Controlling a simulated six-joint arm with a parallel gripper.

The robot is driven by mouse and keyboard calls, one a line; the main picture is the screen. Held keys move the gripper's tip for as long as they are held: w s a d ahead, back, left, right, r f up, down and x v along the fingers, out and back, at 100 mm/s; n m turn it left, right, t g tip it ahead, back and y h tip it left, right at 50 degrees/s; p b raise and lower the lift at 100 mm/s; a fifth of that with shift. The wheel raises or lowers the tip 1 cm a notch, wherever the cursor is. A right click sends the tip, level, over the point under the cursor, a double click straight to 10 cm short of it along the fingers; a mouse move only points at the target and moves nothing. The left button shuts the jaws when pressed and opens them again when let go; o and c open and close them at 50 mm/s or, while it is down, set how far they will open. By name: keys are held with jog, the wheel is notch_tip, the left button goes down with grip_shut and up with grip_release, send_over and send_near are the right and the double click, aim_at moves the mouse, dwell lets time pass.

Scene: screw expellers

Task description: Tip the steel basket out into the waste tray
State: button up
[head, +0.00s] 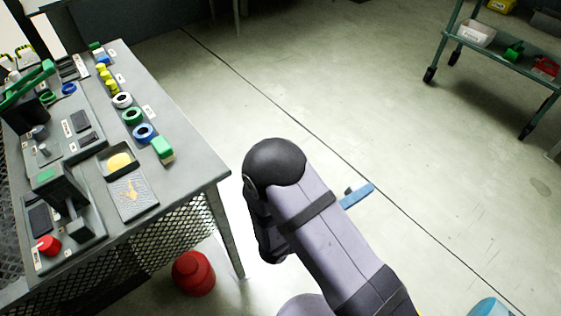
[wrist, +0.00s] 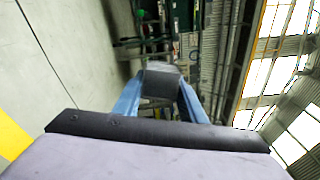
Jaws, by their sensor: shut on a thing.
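My gripper (wrist: 157,92) has two blue fingers, shut on a grey, box-like metal thing in the wrist view, which looks like the steel basket (wrist: 162,80). Its inside and contents are hidden. In the head view one blue finger of my gripper (head: 357,195) shows beyond my arm, over open floor and right of the bench; the basket is mostly hidden there. A dark shallow tray with yellow matter (head: 119,160) and a flat dark plate with an orange-yellow patch (head: 132,195) lie on the bench. I cannot tell whether either is the waste tray.
The grey bench (head: 190,150) at left holds rings, small blocks, a green-handled press (head: 28,84) and a red knob (head: 48,245). A green cart (head: 500,55) stands at upper right. The floor between is clear.

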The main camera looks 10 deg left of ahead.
jog(key=s+a+r+n+t+y+p, duration=0.2)
jog(key=a+r+n+t+y+p, duration=0.45)
jog(key=a+r+n+p, duration=1)
jog(key=s+a+r+n+g+y+p, duration=0.1)
jog(key=a+n+y, duration=0.4)
jog(key=a, duration=0.7)
jog(key=s+a+r+n+g+y+p, duration=0.1)
jog(key=s+a+r+n+y+p, duration=0.1)
jog(key=a+r+n+y, duration=0.4)
jog(key=s+a+r+n+g+y+p, duration=0.1)
jog(key=a+r+n+y+p, duration=0.2)
jog(key=a, duration=1.7)
jog(key=n+y, duration=0.3)
jog(key=n, duration=0.4)
jog(key=shift+s+r+p, duration=0.35)
jog(key=shift+r+p, duration=0.05)
jog(key=shift+a+n+g+y, duration=0.1)
jog(key=shift+n+g+y, duration=0.15)
jog(key=shift+n, duration=0.1)
